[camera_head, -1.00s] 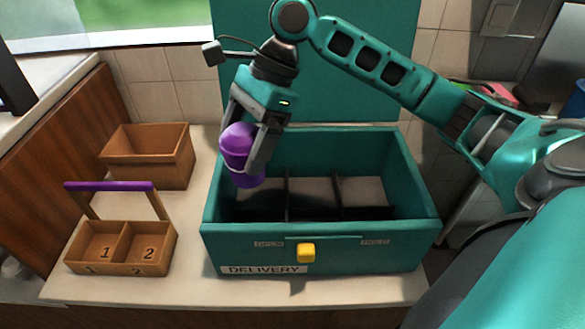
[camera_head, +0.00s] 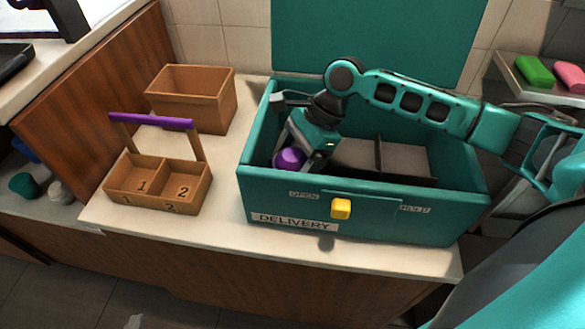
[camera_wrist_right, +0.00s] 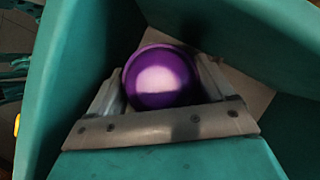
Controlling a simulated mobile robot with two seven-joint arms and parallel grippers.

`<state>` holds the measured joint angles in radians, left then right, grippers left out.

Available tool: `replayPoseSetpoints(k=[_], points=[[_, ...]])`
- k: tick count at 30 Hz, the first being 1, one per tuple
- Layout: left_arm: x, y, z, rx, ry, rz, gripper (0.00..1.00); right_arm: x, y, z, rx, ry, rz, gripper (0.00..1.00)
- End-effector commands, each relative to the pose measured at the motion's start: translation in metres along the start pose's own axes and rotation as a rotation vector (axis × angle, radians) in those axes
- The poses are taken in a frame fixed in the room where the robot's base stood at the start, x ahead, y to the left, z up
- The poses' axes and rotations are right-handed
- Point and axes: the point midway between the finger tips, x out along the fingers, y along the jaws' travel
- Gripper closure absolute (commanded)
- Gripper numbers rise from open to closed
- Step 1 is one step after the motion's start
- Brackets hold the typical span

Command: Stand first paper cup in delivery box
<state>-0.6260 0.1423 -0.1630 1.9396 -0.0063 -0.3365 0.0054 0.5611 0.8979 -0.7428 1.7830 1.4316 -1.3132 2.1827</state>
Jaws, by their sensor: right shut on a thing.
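The purple paper cup (camera_head: 289,159) is down inside the left part of the teal delivery box (camera_head: 262,196). My right gripper (camera_head: 299,162) reaches into the box from above and is shut on the cup. In the right wrist view the rounded purple cup (camera_wrist_right: 161,78) sits between the two grey fingers (camera_wrist_right: 162,100), with teal box walls around it. The front wall hides the cup's lower part, so I cannot tell whether it touches the box floor. My left gripper is not in view.
A divider stands between compartments (camera_head: 400,160) right of my gripper. The box front has a yellow knob (camera_head: 341,208); its teal lid (camera_head: 380,40) stands up behind. Left are a wooden carrier (camera_head: 160,205) with a purple handle and an open wooden box (camera_head: 190,100).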

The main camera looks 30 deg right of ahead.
Motion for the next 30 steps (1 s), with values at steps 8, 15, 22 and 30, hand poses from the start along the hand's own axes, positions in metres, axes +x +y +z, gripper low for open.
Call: replayPoseSetpoints(k=[8, 15, 22, 30], points=[[0.003, -0.001, -0.001, 0.002, 0.008, -0.001, 1.00, 0.013, 0.000, -0.007, -0.001, -0.001, -0.002, 0.57], [0.002, -0.001, -0.003, 0.001, 0.009, -0.001, 1.00, 0.015, 0.000, -0.009, -0.001, 0.000, -0.002, 0.13], [0.001, -0.001, -0.001, 0.001, 0.005, -0.001, 1.00, 0.015, 0.000, -0.009, -0.001, 0.000, -0.001, 0.07], [-0.001, 0.000, -0.001, 0.000, -0.001, 0.000, 1.00, -0.006, -0.001, -0.008, 0.000, 0.002, -0.004, 0.07]])
